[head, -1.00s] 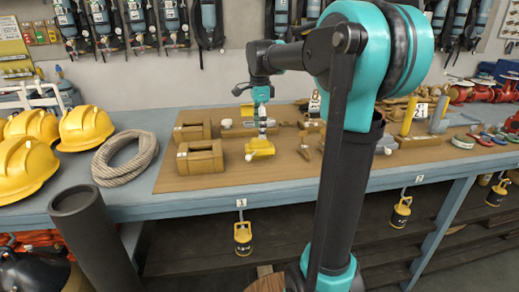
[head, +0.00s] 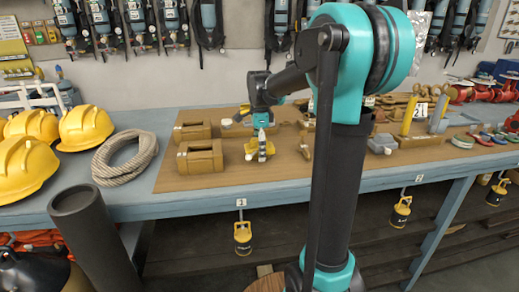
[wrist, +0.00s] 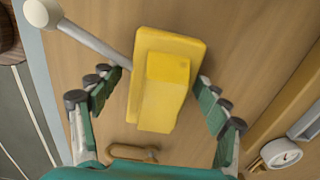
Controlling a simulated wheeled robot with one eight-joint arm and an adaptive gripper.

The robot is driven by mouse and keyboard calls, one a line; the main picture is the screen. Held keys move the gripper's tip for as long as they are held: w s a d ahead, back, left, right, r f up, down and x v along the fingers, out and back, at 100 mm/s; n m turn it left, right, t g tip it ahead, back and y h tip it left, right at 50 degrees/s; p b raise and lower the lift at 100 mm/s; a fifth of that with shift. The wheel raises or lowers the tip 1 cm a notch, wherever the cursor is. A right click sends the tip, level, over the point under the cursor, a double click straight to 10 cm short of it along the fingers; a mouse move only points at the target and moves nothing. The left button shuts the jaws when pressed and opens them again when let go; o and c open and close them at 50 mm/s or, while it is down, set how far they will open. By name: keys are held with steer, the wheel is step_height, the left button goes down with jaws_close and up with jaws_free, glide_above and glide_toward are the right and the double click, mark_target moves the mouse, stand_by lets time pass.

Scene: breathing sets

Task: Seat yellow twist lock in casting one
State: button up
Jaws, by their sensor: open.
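The yellow twist lock (wrist: 165,85) is a stepped yellow block lying on the brown board. A pale rod with a round knob reaches from beside it to the upper left in the wrist view. In the head view the lock (head: 250,153) is partly hidden behind my gripper (head: 262,152). My gripper (wrist: 160,80) is open, with one finger on each side of the lock and visible gaps to it. Two brown castings with openings, a near one (head: 200,157) and a far one (head: 192,130), stand left of the lock. I cannot read which is casting one.
The brown board (head: 170,180) lies on the blue bench. A coiled rope (head: 125,158) and yellow helmets (head: 86,127) sit to the left. A small brown piece (wrist: 135,152) lies near the lock. More parts crowd the board's right side.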

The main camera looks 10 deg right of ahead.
jaws_close()
stand_by(0.4)
steer(key=shift+r, duration=0.2)
